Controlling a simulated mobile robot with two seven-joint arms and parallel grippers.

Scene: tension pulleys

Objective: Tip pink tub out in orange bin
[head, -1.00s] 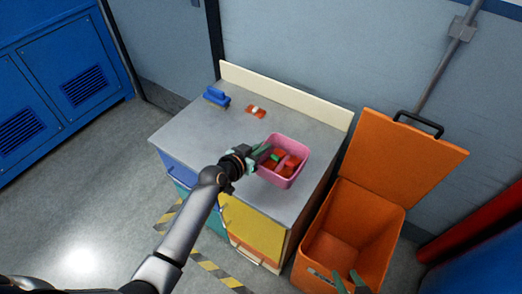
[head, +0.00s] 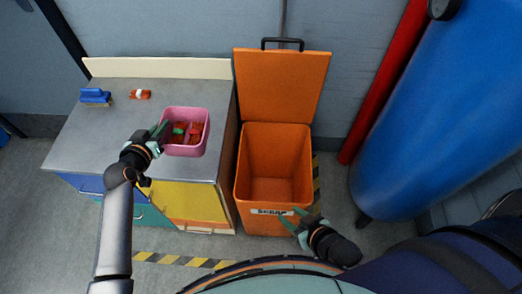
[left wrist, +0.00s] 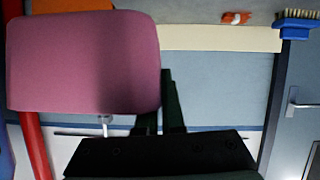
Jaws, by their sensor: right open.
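The pink tub (head: 166,150) is upright over the right part of the grey bench top and seems raised off it. Red and green pieces (head: 188,132) lie inside. My left gripper (head: 163,132) is shut on its left rim; in the left wrist view the dark fingers straddle the edge of the tub wall (left wrist: 85,60). The orange bin (head: 274,160) stands open right of the bench, its lid (head: 282,85) tilted up behind. It looks empty and has a "SCRAP" label. My right gripper (head: 301,222) is open and empty at the bin's front right edge.
The grey bench (head: 95,145) holds a blue brush (head: 96,96) and a small red and white item (head: 139,94) at the back. A blue drum (head: 445,110) and a red pipe (head: 385,80) stand right of the bin. The bin's mouth is clear.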

